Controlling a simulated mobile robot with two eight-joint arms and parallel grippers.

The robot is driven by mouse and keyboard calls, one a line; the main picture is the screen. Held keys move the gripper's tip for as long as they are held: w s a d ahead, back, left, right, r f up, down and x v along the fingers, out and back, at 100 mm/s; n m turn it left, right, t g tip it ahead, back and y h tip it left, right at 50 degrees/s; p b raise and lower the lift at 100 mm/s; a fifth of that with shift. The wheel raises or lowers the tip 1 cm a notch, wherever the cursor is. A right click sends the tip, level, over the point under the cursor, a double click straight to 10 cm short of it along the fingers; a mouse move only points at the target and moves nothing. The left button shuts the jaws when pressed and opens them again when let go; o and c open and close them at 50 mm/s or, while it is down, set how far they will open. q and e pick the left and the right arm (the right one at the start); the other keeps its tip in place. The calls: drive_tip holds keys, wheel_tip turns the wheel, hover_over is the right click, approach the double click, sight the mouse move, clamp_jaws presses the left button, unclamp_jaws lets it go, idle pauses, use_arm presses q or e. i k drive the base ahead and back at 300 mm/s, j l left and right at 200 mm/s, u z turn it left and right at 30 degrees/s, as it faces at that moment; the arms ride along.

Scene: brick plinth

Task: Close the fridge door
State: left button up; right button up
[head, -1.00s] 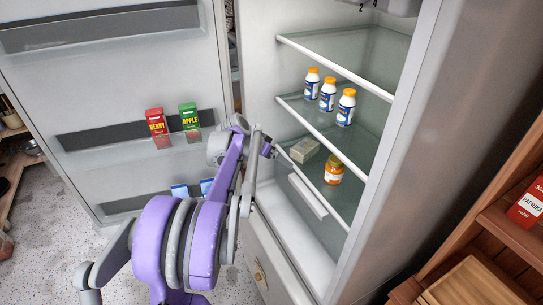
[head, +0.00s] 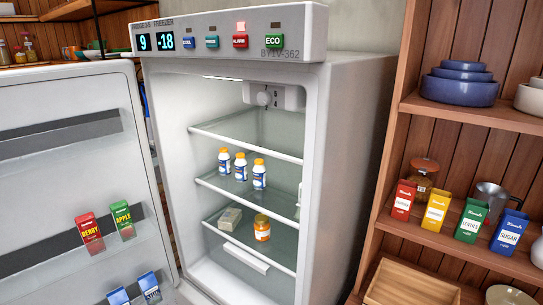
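The fridge (head: 345,150) stands in the middle of the head view with its inside showing. Its door (head: 40,195) is wide open, swung out to the left. The door's shelves hold a red Berry carton (head: 89,233), a green Apple carton (head: 123,220) and two blue cartons (head: 135,291). Inside the fridge are white bottles with orange caps (head: 240,168), a wrapped block (head: 230,218) and an orange jar (head: 262,228). Neither gripper shows in the head view now.
A wooden shelf unit (head: 400,115) stands to the right of the fridge. It holds blue bowls (head: 460,90), coloured boxes (head: 436,208), a metal jug (head: 490,198) and a wooden tray (head: 410,285). More shelves with jars are behind at the upper left.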

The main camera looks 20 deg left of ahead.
sight(74, 141)
drive_tip(key=k+j+z, duration=0.15)
drive_tip(key=k+j, duration=0.2)
drive_tip(key=j, duration=0.3)
drive_tip(key=k+j+z, duration=0.2)
drive_tip(key=k+j, duration=0.15)
drive_tip(key=j, duration=0.25)
drive_tip(key=k+j+z, duration=0.15)
drive_tip(key=k+j, duration=0.25)
drive_tip(key=j, duration=0.15)
drive_tip(key=k+j+z, duration=0.1)
drive_tip(key=j, duration=0.25)
drive_tip(key=k+j+z, duration=0.1)
drive_tip(key=k+j, duration=0.25)
drive_tip(key=j, duration=0.3)
drive_tip(key=k+j+z, duration=0.1)
drive_tip(key=j, duration=0.25)
drive_tip(key=j+z, duration=0.1)
drive_tip(key=j, duration=0.25)
drive_tip(key=k+j+z, duration=0.1)
drive_tip(key=j, duration=0.25)
drive_tip(key=k+j+z, duration=0.1)
drive_tip(key=j, duration=0.25)
drive_tip(key=k+j, duration=0.1)
drive_tip(key=j, duration=0.25)
drive_tip(key=j+z, duration=0.15)
drive_tip(key=j, duration=0.2)
drive_tip(key=k, duration=0.05)
